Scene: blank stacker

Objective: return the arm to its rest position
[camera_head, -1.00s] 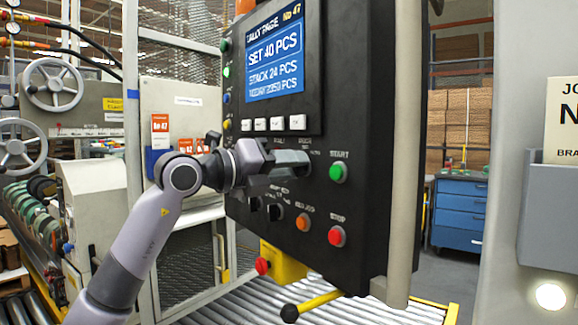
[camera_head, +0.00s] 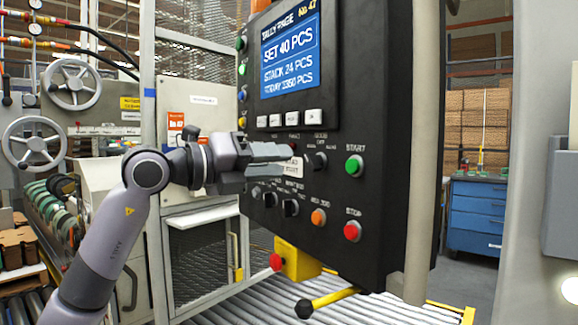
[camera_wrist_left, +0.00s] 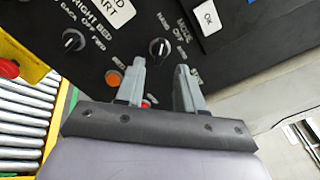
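My left gripper (camera_head: 288,161) reaches in from the left in front of the black control panel (camera_head: 385,120). In the left wrist view, the gripper's two grey fingers (camera_wrist_left: 160,82) stand apart with nothing between them, so it is open and empty. A black selector knob (camera_wrist_left: 158,47) shows beyond the fingertips, and an orange button (camera_wrist_left: 113,78) shows beside the left finger. In the head view the fingers cover part of the panel's middle. I cannot tell the exact distance from fingertips to panel. My right gripper is not in view.
The panel carries a green START button (camera_head: 354,166), a red STOP button (camera_head: 352,231) and a lit screen (camera_head: 290,53). A yellow bar with a black knob (camera_head: 304,309) sticks out below it. A roller conveyor (camera_head: 250,300) runs underneath. A mesh-door cabinet (camera_head: 200,262) stands behind my arm.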

